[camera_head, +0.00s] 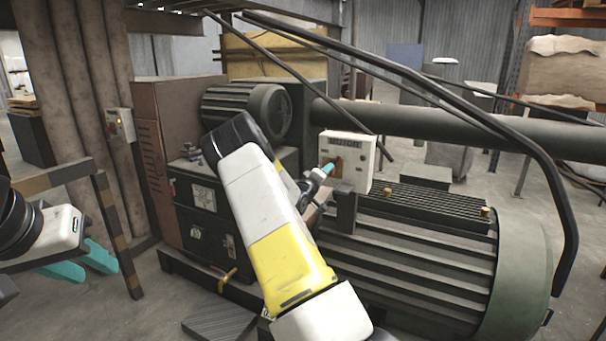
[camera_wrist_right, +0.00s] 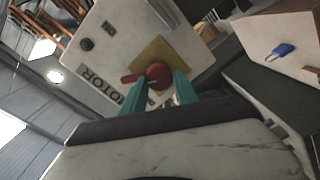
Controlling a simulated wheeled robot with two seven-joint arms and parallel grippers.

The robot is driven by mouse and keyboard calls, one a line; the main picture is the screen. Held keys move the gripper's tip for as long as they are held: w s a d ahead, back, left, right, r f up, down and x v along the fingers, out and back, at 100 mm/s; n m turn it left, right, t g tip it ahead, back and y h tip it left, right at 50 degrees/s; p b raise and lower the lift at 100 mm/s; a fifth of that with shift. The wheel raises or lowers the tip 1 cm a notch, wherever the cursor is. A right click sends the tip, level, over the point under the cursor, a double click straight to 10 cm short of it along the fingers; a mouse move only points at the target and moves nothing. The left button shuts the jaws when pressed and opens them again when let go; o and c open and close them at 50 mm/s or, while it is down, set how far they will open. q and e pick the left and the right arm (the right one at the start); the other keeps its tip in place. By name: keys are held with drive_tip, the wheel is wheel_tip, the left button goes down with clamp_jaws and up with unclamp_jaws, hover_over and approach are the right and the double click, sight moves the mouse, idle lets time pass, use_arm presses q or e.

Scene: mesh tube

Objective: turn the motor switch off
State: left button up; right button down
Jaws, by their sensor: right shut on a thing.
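The motor switch box is a pale box labelled MOTOR (camera_head: 347,150) that stands above the large green motor. In the right wrist view the same box (camera_wrist_right: 112,42) is tilted and shows a yellow plate (camera_wrist_right: 152,53) with a red rotary switch handle (camera_wrist_right: 157,74). My right gripper (camera_wrist_right: 158,88) has its teal fingers on either side of the red handle and is shut on it. In the head view the right gripper (camera_head: 327,170) is at the box's front, partly covering the switch. My left gripper (camera_head: 99,273) is at the far left, away from the box, with teal fingers apart and empty.
The ribbed green motor (camera_head: 410,265) fills the lower right. Dark bent bars (camera_head: 480,115) cross above it. A striped barrier frame (camera_head: 118,230) stands near my left gripper. Another small switch box (camera_head: 121,125) is on the left. In the wrist view a blue padlock (camera_wrist_right: 281,51) hangs on a pale panel.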

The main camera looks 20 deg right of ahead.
drive_tip(key=n, duration=0.6)
drive_tip(key=shift+a+f, duration=0.1)
drive_tip(key=shift+f, duration=0.05)
idle(0.4)
drive_tip(key=c, duration=0.9)
unclamp_jaws()
drive_tip(key=shift+c, duration=0.2)
drive_tip(key=v, duration=0.7)
drive_tip(key=shift+s+a, duration=0.25)
